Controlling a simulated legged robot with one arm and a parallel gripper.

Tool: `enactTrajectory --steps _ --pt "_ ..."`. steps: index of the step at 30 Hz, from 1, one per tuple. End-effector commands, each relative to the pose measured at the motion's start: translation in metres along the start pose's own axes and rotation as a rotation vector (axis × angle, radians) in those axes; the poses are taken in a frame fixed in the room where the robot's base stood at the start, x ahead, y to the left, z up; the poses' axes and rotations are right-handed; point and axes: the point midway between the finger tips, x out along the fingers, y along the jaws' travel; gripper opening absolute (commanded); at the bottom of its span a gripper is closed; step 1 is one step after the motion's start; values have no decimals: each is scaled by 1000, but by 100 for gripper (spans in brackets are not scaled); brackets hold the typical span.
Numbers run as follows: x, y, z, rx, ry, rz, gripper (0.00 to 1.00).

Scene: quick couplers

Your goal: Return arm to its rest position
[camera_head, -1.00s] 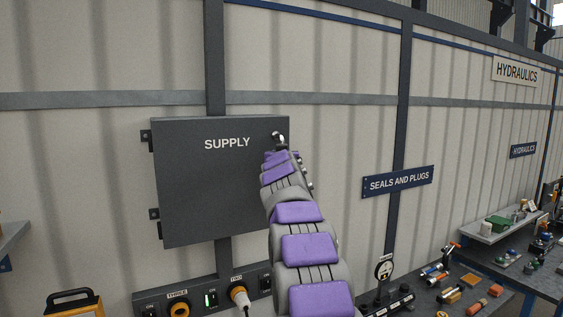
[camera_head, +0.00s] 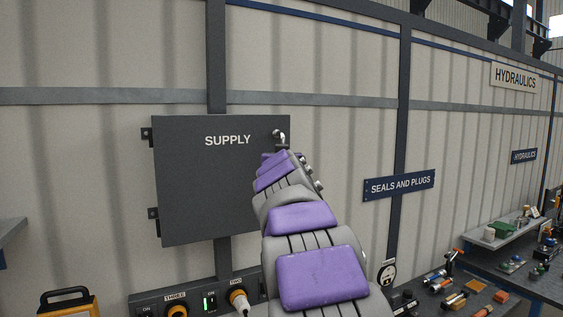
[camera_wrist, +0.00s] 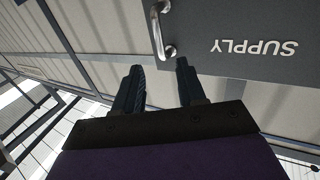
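My gripper (camera_wrist: 158,68) shows in the wrist view with its two dark fingers apart and nothing between them. The grey supply cabinet (camera_head: 190,190) hangs on the wall with its door shut in the head view. Its metal handle (camera_head: 280,137) is at the upper right of the door. In the wrist view the handle (camera_wrist: 162,28) lies beyond the fingertips, apart from them, and the cabinet door (camera_wrist: 230,35) fills the upper right. In the head view my purple and grey arm reaches up toward the handle and hides the gripper.
A panel with couplers (camera_head: 146,303) sits below the cabinet, with a white plug (camera_head: 238,299) in it. An orange case (camera_head: 68,304) is at the lower left. A bench with tools and parts (camera_head: 463,298) is at the lower right. A blue sign (camera_head: 399,185) hangs on the wall.

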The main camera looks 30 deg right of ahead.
Motion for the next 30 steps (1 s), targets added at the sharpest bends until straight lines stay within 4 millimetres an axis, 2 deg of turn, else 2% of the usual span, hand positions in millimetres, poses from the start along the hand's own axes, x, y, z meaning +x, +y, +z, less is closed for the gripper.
enactTrajectory --steps 5,20,23,26,29,30 --pt "-6 0 -1 0 2 1 40" --pt "-6 0 -1 0 1 0 40" --pt "-9 -1 6 0 -13 1 40" --pt "-20 -5 35 -5 -83 5 40" --pt "-43 -11 85 -18 -205 6 40" --pt "-55 -13 110 -28 -269 7 40"
